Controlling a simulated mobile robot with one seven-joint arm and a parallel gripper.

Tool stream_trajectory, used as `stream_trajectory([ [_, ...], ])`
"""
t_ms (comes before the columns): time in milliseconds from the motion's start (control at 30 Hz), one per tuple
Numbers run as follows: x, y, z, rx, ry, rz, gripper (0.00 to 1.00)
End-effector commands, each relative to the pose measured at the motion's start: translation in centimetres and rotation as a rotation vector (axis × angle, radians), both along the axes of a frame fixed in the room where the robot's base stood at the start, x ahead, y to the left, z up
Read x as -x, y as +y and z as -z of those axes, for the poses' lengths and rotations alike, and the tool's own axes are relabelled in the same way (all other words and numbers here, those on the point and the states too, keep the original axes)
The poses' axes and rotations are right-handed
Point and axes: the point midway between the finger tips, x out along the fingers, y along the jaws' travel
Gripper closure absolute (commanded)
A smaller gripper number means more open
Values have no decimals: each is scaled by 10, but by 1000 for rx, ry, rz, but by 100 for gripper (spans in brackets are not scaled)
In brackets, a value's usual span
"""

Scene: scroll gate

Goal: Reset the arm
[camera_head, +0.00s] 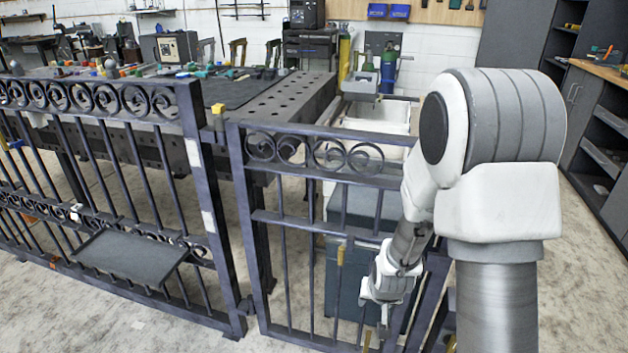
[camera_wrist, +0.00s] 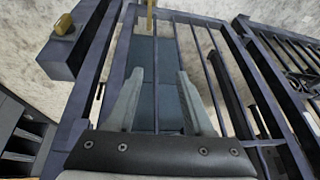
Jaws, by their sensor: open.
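My gripper (camera_wrist: 160,100) is open and empty in the wrist view, with its two pale fingers apart. It points at the dark metal gate (camera_wrist: 180,45), whose bars pass behind the fingers. In the head view, my white and grey arm (camera_head: 490,160) bends down in front of the right part of the gate (camera_head: 244,210). Its wrist is low, close to the gate bars; I cannot tell whether it touches them. The fingers are hard to make out there. A yellow piece (camera_head: 340,255) is on a gate bar and shows at the top of the wrist view (camera_wrist: 149,17).
A scrolled fence (camera_head: 191,110) with a dark tray (camera_head: 130,256) stands left of the gate. A perforated metal table (camera_head: 265,105) and a dark cabinet (camera_head: 350,212) stand behind. Bare floor (camera_head: 90,325) lies in front.

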Motion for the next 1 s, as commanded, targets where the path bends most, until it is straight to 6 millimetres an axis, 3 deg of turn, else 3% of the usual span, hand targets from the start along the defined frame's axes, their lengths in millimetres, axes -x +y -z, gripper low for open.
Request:
stream_trajectory([
  [33,-1,1,-22,-2,-13,-8,48],
  [100,3,2,-46,-4,-17,-20,48],
  [267,17,3,-100,-3,-27,-50,48],
  [500,54,4,-171,6,-41,-93,48],
  [800,119,2,-240,32,-61,-143,48],
  [1000,165,0,-268,54,-69,-168,48],
])
